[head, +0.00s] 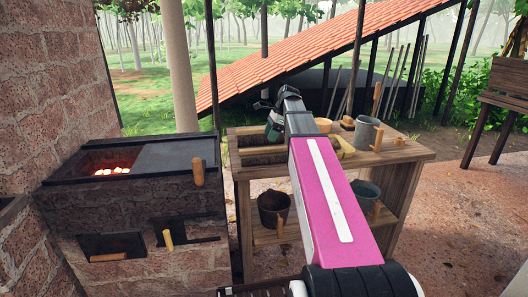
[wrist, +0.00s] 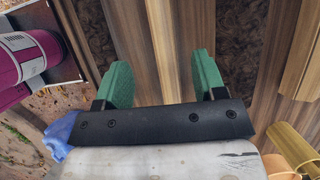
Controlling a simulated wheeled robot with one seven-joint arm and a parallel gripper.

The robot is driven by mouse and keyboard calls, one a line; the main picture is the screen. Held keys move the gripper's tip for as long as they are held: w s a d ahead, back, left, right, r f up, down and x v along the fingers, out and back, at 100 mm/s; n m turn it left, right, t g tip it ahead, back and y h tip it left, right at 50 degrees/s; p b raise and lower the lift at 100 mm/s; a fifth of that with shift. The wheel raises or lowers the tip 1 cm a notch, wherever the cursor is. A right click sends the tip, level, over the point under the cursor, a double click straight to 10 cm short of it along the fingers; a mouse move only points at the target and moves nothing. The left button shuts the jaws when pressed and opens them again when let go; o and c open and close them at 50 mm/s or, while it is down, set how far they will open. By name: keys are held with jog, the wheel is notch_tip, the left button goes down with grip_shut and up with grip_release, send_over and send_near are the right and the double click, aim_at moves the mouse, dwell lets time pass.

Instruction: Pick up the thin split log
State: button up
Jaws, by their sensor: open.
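My gripper (wrist: 163,82) is open in the wrist view, its two green fingers apart with nothing visibly held between them. In the head view my gripper (head: 273,130) hangs over the back left of the wooden workbench, largely hidden by my arm. Below the fingers a pale brown split-wood strip (wrist: 163,40) runs lengthwise between dark, bark-like areas; I cannot tell for certain whether it is the thin split log. In the head view dark, bark-like pieces (head: 262,158) lie with lighter wood strips on the left of the bench. I cannot tell whether the fingers touch the wood.
The wooden workbench (head: 400,155) also carries a grey metal mug (head: 367,132), an orange bowl (head: 323,125) and a yellow piece (head: 343,147). Dark buckets stand on its lower shelf. A brick stove (head: 140,215) with glowing coals stands close on the left.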

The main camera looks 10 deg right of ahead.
aim_at(268, 150)
jog(key=shift+d+x, duration=0.2)
jog(key=shift+x, duration=3.3)
jog(key=shift+w, duration=0.15)
jog(key=shift+c, duration=0.3)
jog(key=c, duration=1)
